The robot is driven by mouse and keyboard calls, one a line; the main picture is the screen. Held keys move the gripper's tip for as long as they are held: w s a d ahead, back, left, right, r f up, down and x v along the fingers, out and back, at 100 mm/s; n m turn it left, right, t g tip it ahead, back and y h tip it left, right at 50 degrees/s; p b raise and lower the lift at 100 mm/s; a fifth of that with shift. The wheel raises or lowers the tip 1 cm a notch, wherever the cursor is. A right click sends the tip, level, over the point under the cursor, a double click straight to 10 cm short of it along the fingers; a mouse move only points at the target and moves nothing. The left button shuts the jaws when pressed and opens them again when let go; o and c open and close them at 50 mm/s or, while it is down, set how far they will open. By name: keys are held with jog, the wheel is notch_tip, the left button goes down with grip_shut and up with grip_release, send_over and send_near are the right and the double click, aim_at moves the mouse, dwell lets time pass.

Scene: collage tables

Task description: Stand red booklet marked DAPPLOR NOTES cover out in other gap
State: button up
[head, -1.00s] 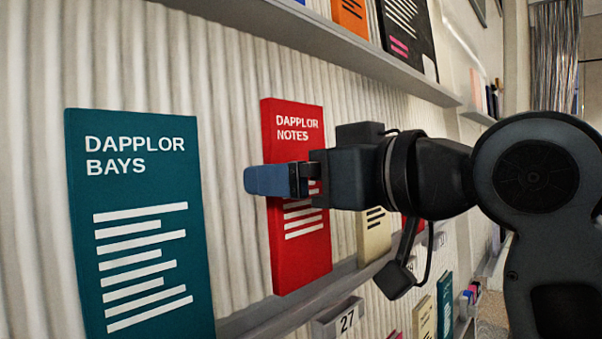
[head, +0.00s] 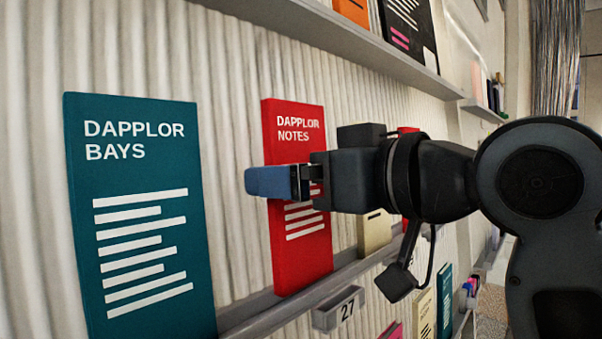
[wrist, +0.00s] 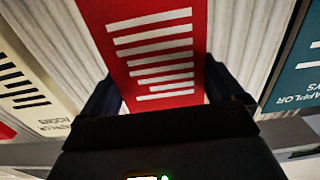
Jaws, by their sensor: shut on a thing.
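The red booklet marked DAPPLOR NOTES (head: 301,248) is upright with its cover facing out in the head view. My gripper (head: 282,181) is shut on it across its middle, from the front. In the wrist view the red booklet (wrist: 155,58) lies between the two dark fingers of my gripper (wrist: 165,92). The booklet's lower edge is close to the shelf ledge (head: 245,309); I cannot tell whether it touches. A teal booklet marked DAPPLOR BAYS (head: 145,225) stands to its left, with bare ribbed wall between them.
A cream booklet (head: 374,236) stands to the right, partly hidden by my arm. An upper shelf (head: 330,36) holds orange (head: 352,10) and black (head: 408,28) booklets. More booklets show lower right.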

jog(key=shift+f, duration=0.15)
jog(key=shift+d+f, duration=0.1)
jog(key=shift+f, duration=0.25)
dwell(0.4)
jog(key=o, duration=0.7)
jog(key=shift+o, duration=0.2)
jog(key=b+v, duration=0.1)
jog(key=v, duration=0.6)
jog(key=shift+s+d, duration=0.3)
jog(key=shift+r, duration=0.15)
